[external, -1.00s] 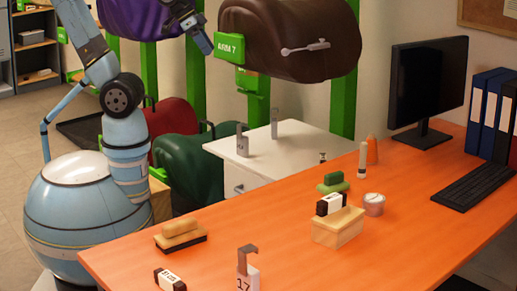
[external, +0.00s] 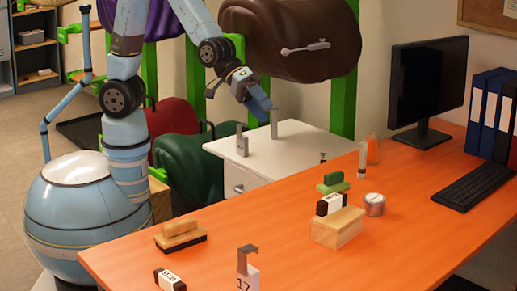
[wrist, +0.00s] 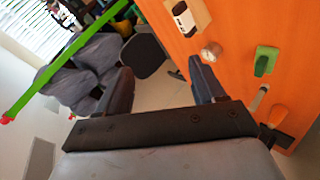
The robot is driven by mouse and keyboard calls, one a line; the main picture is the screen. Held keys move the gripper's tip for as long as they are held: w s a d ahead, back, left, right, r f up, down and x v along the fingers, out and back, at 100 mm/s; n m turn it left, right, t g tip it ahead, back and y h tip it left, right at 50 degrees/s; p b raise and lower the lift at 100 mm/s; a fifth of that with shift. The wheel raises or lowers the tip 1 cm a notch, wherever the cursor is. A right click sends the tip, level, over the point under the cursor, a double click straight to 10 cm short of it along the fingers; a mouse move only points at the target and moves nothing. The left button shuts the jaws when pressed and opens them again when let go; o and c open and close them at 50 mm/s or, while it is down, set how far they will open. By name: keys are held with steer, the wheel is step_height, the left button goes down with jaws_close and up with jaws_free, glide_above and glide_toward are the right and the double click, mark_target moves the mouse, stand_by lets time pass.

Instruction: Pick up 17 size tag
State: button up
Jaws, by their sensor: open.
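The 17 size tag (external: 247,280) is a white tag with a grey hooked top, standing near the front edge of the orange desk, its lower part cut off by the picture's bottom. I cannot make it out in the wrist view. My gripper (external: 262,108) is above the white cabinet, close to the tags there and far behind the 17 tag. In the wrist view my gripper (wrist: 163,82) has its two dark fingers apart with nothing between them.
Two other grey tags (external: 242,143) (external: 274,123) stand on the white cabinet (external: 290,145). The orange desk (external: 270,225) holds a wooden block (external: 338,228), a brush (external: 180,235), a round tin (external: 374,204) and a monitor (external: 428,85). A brown saddle (external: 300,40) hangs behind my arm.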

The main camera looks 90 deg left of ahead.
steer(key=s+d+f+n+h, duration=0.2)
steer(key=d+f+n, duration=0.2)
steer(key=d, duration=0.5)
steer(key=s+d+f+n+t+h, duration=0.1)
steer(key=d+f+n+h, duration=0.3)
steer(key=d, duration=0.5)
steer(key=s+d+f+n+h, duration=0.15)
steer(key=d+f+n, duration=0.3)
steer(key=d, duration=0.55)
steer(key=n+t, duration=0.3)
steer(key=n, duration=0.6)
glide_toward(254, 278)
steer(key=shift+y, duration=0.35)
steer(key=d+r, duration=0.1)
steer(key=w+d+r, duration=0.1)
steer(key=r, duration=0.1)
steer(key=w+d+r, duration=0.1)
steer(key=r, duration=0.1)
steer(key=shift+r, duration=0.15)
steer(key=shift+x, duration=3.15)
steer(key=shift+w+a, duration=0.15)
jaws_close()
